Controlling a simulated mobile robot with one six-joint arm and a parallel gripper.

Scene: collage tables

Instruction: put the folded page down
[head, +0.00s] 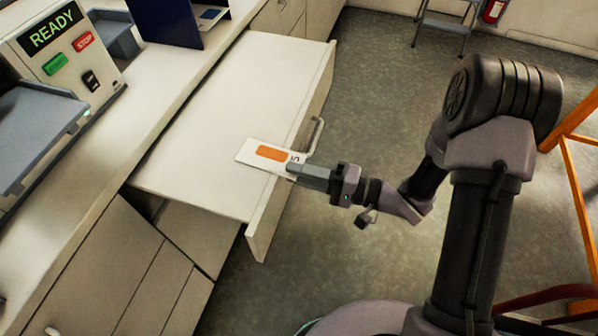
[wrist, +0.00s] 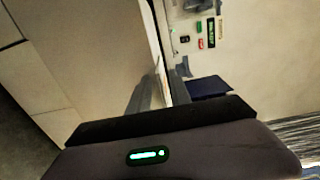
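The folded page (head: 247,153) is a white card with an orange block and a dark "5". It shows in the head view over the front edge of a pulled-out white drawer or shelf (head: 235,95). My gripper (head: 303,172) is shut on the right end of the page, reaching in from the right. The page looks roughly flat, and its height above the white surface is hard to tell. In the wrist view the dark gripper body with a green light fills the bottom, and I cannot clearly make out the page.
The white surface is clear. The drawer handle (head: 314,135) is close to the page. At left, a panel marked READY (head: 62,55), a grey tray (head: 35,125) and a dark blue folder or box (head: 168,22) stand on the counter. An orange frame (head: 575,170) stands at right.

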